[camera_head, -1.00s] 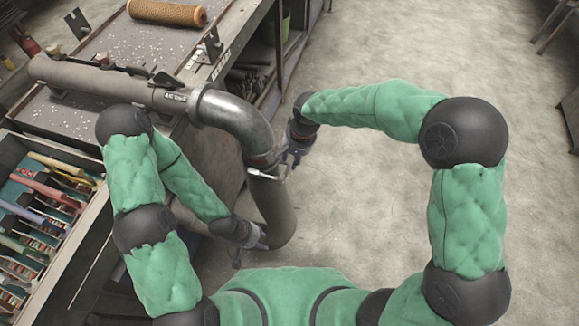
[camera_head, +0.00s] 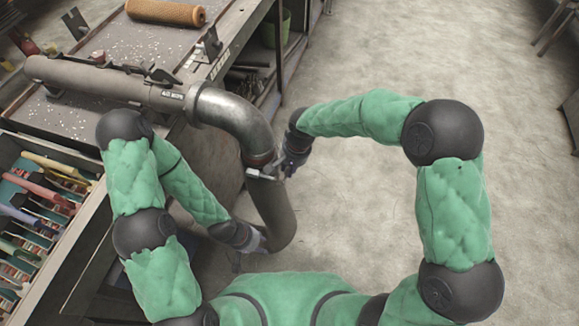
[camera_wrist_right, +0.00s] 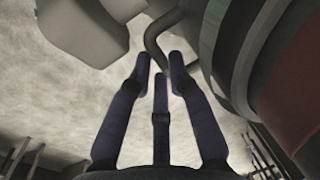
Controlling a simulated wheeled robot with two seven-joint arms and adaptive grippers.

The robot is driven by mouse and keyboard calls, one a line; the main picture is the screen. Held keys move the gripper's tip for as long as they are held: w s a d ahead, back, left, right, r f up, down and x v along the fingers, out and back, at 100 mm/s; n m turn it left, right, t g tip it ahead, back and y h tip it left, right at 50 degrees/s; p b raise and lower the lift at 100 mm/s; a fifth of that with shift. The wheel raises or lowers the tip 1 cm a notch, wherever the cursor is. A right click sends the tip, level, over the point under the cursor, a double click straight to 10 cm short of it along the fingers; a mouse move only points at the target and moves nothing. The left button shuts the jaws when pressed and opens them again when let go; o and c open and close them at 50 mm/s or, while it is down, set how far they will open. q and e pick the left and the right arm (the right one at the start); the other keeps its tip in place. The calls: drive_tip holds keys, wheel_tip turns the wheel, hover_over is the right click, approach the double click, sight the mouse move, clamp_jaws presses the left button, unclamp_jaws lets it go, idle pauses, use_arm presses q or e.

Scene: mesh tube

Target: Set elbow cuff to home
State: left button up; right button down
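The elbow cuff (camera_head: 262,160) is a metal band with a reddish edge at the lower end of the grey metal elbow (camera_head: 232,105). A light metal lever (camera_head: 262,175) sits on it. My right gripper (camera_head: 289,168) is just right of the cuff, close to the lever. In the right wrist view its fingers (camera_wrist_right: 160,68) are apart. A bent dark rod (camera_wrist_right: 152,38) reaches down to the fingertips; I cannot tell if they touch. My left gripper (camera_head: 263,244) is at the lower flexible tube (camera_head: 276,208); its fingers are too small to read.
The elbow joins a horizontal pipe (camera_head: 105,84) on the workbench (camera_head: 98,52). An orange mesh roll (camera_head: 165,12) lies at the back. A drawer of coloured tools (camera_head: 40,205) is at left.

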drive_tip(key=shift+r, duration=0.1)
wheel_tip(320, 180, up, 4)
drive_tip(key=p, duration=0.3)
drive_tip(key=shift+w, duration=0.15)
drive_tip(key=c, duration=1.4)
unclamp_jaws()
drive_tip(key=r, duration=0.4)
drive_tip(key=d+r, duration=0.1)
drive_tip(key=r, duration=0.3)
drive_tip(key=s+d+r, duration=0.1)
drive_tip(key=r, duration=0.2)
drive_tip(key=shift+r, duration=0.4)
drive_tip(key=shift+w, duration=0.1)
